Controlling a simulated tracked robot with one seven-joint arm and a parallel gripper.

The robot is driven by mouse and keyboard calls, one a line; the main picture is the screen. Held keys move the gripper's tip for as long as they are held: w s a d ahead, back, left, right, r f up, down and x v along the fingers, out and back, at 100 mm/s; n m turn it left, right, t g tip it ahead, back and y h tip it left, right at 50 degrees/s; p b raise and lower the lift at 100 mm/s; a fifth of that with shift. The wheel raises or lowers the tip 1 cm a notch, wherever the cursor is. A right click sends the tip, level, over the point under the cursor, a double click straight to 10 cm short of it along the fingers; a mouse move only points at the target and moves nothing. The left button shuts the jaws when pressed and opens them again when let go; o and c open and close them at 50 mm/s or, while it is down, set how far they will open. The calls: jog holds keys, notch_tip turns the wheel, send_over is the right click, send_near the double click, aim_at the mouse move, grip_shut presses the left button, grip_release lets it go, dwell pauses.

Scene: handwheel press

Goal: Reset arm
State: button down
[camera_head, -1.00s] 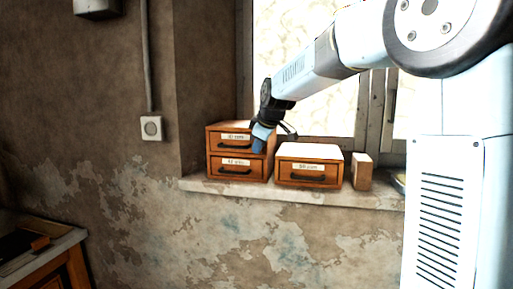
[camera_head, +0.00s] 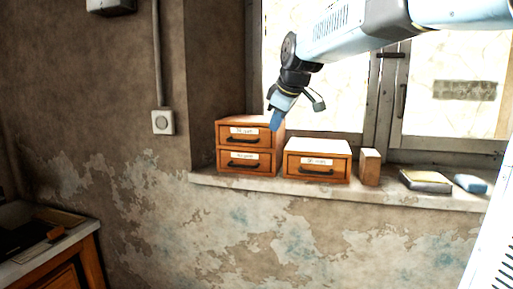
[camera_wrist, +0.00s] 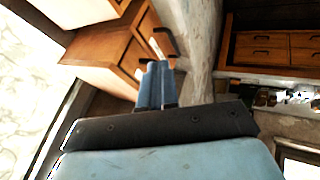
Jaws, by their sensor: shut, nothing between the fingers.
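My gripper (camera_head: 275,121) hangs from my raised arm in the head view, in front of the window and over the right side of the stacked drawer boxes. Its blue fingers point down and are shut with nothing between them. The closed fingers also show in the wrist view (camera_wrist: 155,82), with the drawer boxes beyond them. The stacked drawer boxes (camera_head: 244,158) stand on the window sill with both drawers closed. A single drawer box (camera_head: 317,168) stands to their right, also closed.
The sill (camera_head: 275,188) also holds a wooden block (camera_head: 370,167), a book-like item (camera_head: 426,181) and a small blue item (camera_head: 470,184). A wall switch (camera_head: 163,122) is at the left. A bench (camera_head: 62,248) is at the lower left. The window stands close behind my arm.

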jog(key=s+d+f+m, duration=0.4)
jog(key=s+f, duration=0.1)
jog(key=s, duration=0.4)
jog(key=s+d+f+m+h, duration=0.1)
jog(key=s+d+f+m, duration=0.3)
jog(key=s, duration=0.5)
jog(key=s+d+f+m+g+h, duration=0.1)
jog(key=s+d+f+m, duration=0.3)
jog(key=s, duration=0.6)
notch_tip(320, 180, down, 3)
jog(key=shift+r, duration=0.15)
